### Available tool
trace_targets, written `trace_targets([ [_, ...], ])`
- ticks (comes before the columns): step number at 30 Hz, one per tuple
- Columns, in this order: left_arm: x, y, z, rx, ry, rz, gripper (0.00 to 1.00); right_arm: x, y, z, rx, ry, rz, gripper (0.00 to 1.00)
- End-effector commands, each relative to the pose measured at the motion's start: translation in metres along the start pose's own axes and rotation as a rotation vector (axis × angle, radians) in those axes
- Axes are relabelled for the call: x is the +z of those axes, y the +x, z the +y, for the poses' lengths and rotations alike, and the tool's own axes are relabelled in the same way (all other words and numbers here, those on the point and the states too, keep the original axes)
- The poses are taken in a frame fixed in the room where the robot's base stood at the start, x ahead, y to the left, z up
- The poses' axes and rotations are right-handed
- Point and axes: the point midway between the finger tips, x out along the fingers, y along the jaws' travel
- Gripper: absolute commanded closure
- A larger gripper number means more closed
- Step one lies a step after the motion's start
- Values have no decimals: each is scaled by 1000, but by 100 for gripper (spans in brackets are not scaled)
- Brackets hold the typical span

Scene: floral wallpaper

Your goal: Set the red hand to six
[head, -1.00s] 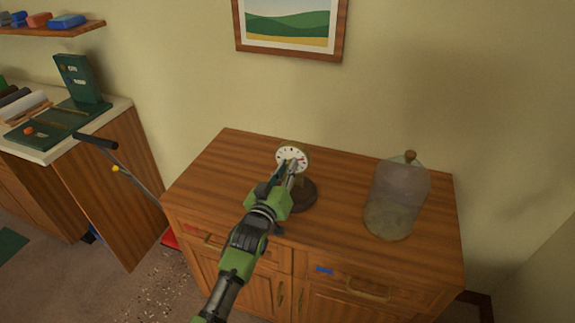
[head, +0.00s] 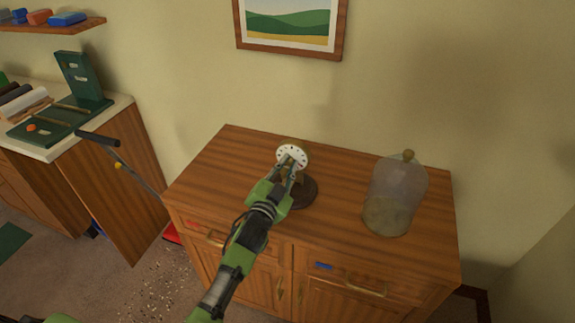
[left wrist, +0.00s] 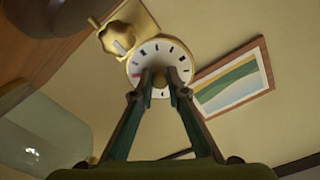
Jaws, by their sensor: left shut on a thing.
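A round white dial (head: 292,152) with black marks stands on a dark round base (head: 303,192) on the wooden cabinet. It fills the middle of the left wrist view (left wrist: 176,50), with a scalloped brass knob (left wrist: 120,40) beside it. My left gripper (head: 293,168) is at the dial's face; in the left wrist view its fingers (left wrist: 157,76) are closed together over the dial's centre. A short red part of the red hand (left wrist: 136,75) shows left of the fingers there; the rest is hidden behind them. My right gripper is not in view.
The cabinet top (head: 225,165) is clear left of the dial. A glass jar (head: 395,195) with a stopper stands to the right. A counter with a green stand (head: 78,85) is at the left. A framed picture (head: 290,25) hangs behind.

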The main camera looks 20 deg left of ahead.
Motion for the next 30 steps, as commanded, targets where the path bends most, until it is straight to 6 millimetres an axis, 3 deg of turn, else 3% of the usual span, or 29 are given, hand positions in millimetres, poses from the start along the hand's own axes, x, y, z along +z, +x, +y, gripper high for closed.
trace_targets([
  [21, 0, 0, 0, 1, 674, 0, 100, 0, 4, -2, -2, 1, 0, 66],
  [30, 0, 0, 0, 1, 885, 0, 100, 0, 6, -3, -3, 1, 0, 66],
])
